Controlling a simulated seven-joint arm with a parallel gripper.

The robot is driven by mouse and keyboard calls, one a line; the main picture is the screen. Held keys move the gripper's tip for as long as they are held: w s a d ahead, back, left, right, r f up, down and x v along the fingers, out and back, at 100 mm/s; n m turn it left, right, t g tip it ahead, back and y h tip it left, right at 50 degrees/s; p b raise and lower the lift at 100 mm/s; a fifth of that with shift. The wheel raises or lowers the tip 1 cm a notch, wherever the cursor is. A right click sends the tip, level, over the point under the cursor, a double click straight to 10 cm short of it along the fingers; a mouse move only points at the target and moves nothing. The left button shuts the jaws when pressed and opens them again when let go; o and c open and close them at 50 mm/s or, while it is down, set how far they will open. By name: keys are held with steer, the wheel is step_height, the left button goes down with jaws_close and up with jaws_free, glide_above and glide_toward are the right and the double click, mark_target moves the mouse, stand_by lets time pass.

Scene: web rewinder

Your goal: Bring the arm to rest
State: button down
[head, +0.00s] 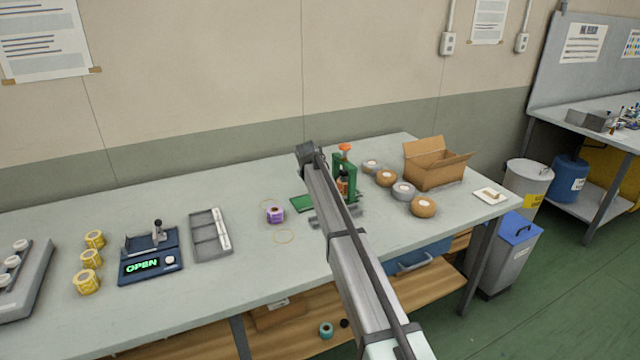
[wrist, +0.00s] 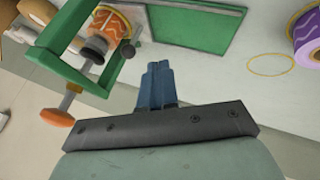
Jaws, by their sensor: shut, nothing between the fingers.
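My gripper (wrist: 157,72) shows in the wrist view as two blue fingers pressed together with nothing between them. In the head view my arm reaches up from the bottom over the table, and its dark end (head: 308,152) is left of the green frame; the fingertips cannot be made out there. The green frame (head: 351,176) with an orange knob stands upright on the table. It also shows in the wrist view (wrist: 62,42), left of the fingers, with an orange patterned roll (wrist: 112,22) beside it. The gripper appears apart from both.
A purple roll (head: 275,213) sits near yellow ring marks, left of my arm. Further left are a grey tray (head: 211,236), a device (head: 150,258) reading "OPEN" and yellow rolls (head: 91,258). Several brown and grey rolls and a cardboard box (head: 434,172) stand to the right.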

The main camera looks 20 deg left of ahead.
steer(key=shift+v, duration=2.75)
